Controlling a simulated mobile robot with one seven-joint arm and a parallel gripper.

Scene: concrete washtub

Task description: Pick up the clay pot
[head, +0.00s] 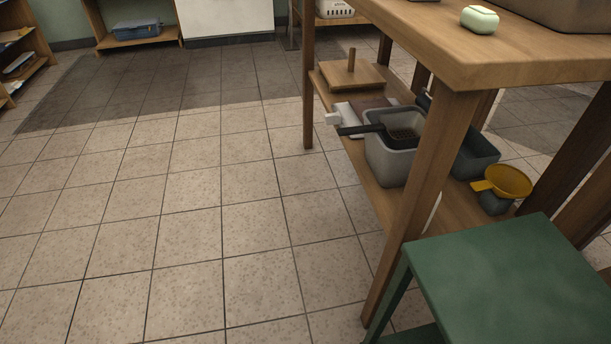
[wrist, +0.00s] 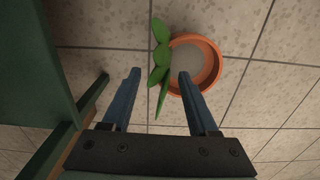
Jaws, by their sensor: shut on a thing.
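The clay pot (wrist: 212,62) is a round orange pot with a grey inside, seen from above in the wrist view, over the tiled floor. Green leaves (wrist: 160,55) hang along its left rim, and one leaf points down between the fingers. My gripper (wrist: 159,74) is shut on the pot at its near left rim, with one finger left of the leaves and the other over the pot's inside. The exact contact is hard to see, and I cannot tell whether the pot touches the floor. The head view shows neither the pot nor my gripper.
A green stool (head: 500,275) stands at lower right beside a wooden workbench (head: 475,62). The bench's lower shelf holds a grey bucket (head: 390,158), a yellow funnel (head: 507,181) and other items. A green item (head: 480,19) sits on top. Tiled floor at left is clear.

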